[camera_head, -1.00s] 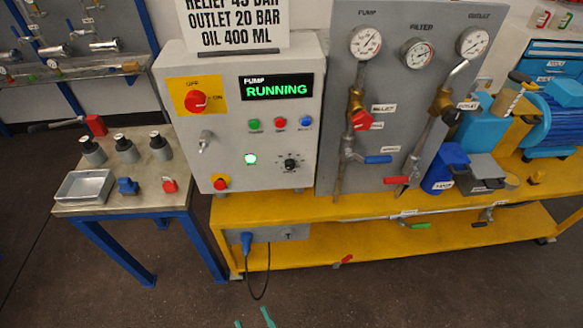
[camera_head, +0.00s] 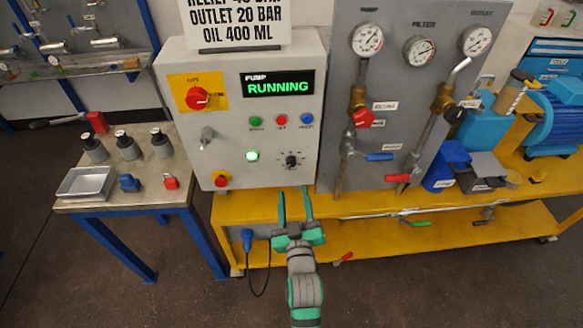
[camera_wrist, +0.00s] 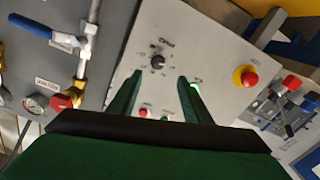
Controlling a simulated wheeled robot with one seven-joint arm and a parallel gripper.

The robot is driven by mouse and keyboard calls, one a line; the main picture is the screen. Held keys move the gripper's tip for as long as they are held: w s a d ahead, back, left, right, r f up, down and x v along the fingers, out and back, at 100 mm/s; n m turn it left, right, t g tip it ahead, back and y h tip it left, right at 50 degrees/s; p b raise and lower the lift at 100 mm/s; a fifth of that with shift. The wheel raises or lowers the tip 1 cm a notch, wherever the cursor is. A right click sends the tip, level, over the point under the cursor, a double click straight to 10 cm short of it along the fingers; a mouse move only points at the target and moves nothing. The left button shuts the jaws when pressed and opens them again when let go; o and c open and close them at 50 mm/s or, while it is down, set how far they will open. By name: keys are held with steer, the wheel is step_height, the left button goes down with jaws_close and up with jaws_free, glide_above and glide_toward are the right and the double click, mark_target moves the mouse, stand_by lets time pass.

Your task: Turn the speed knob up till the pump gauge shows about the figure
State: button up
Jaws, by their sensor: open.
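The speed knob (camera_head: 291,161) is a small black dial low on the right of the grey control box (camera_head: 228,128). In the wrist view the knob (camera_wrist: 157,62) shows ahead of the fingers, apart from them. The pump gauge (camera_head: 367,40) is the left one of three round dials on the grey panel; its figure is too small to read. My gripper (camera_head: 293,190) is open and empty, fingers pointing up at the box, just below the knob. In the wrist view my gripper (camera_wrist: 157,85) shows two dark green fingers spread apart.
The display (camera_head: 278,87) reads PUMP RUNNING and a green lamp (camera_head: 252,156) is lit. A red stop button (camera_head: 221,180) and red switch (camera_head: 196,98) are on the box. A blue-handled valve (camera_head: 380,157) is right of the knob. A side table (camera_head: 115,198) stands left.

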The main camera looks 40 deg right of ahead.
mark_target(291, 164)
steer(key=x, duration=1.1)
steer(key=shift+d+r, duration=0.2)
steer(key=shift+d, duration=0.05)
steer(key=shift+c, duration=0.7)
steer(key=c, duration=0.9)
